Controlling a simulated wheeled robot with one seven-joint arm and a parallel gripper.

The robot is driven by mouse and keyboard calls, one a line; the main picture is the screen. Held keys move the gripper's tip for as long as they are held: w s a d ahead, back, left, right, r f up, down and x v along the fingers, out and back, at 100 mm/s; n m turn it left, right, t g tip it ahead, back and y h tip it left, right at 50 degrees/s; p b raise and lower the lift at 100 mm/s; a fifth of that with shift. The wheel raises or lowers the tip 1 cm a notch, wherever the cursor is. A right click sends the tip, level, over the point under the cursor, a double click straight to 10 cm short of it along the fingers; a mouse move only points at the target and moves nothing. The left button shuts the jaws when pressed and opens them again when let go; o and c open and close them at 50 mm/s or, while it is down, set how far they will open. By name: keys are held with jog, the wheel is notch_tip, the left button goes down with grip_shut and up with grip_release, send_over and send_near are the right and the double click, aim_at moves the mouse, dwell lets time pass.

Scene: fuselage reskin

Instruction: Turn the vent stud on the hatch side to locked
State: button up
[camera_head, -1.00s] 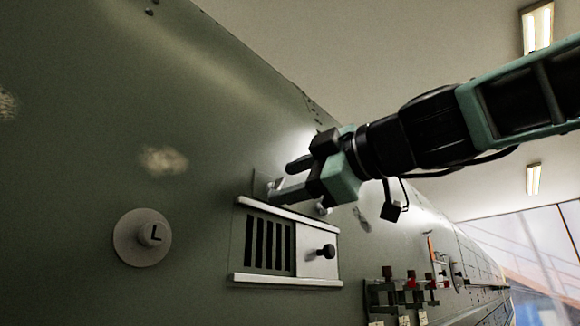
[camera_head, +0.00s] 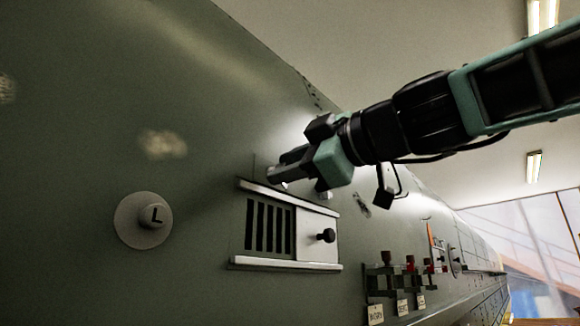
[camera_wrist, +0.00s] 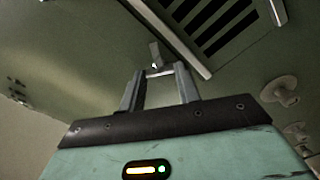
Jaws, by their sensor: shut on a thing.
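My gripper (camera_head: 280,168) is at the fuselage skin just above the slatted vent (camera_head: 268,228), its fingers reaching left to the skin. In the wrist view the two grey fingers (camera_wrist: 160,74) are closed in on a small grey stud (camera_wrist: 155,52), which sticks out past their tips. In the head view the stud is mostly hidden behind the fingers and its marking cannot be read. The vent's slats also show in the wrist view (camera_wrist: 215,25), up and right of the fingers.
A round disc with a knob marked L (camera_head: 143,219) is on the skin left of the vent. A black knob (camera_head: 326,236) stands out from the vent's white plate. A rack with tagged fittings (camera_head: 395,280) is lower right. The space below my arm is open.

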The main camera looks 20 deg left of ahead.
jog(key=m+b, duration=0.4)
jog(key=m, duration=0.7)
jog(key=shift+w, duration=0.1)
jog(key=shift+m, duration=0.3)
dwell(0.3)
jog(key=o, duration=1)
jog(key=shift+d, duration=0.1)
jog(key=shift+b+v, duration=4.05)
jog(key=shift+v, duration=4.65)
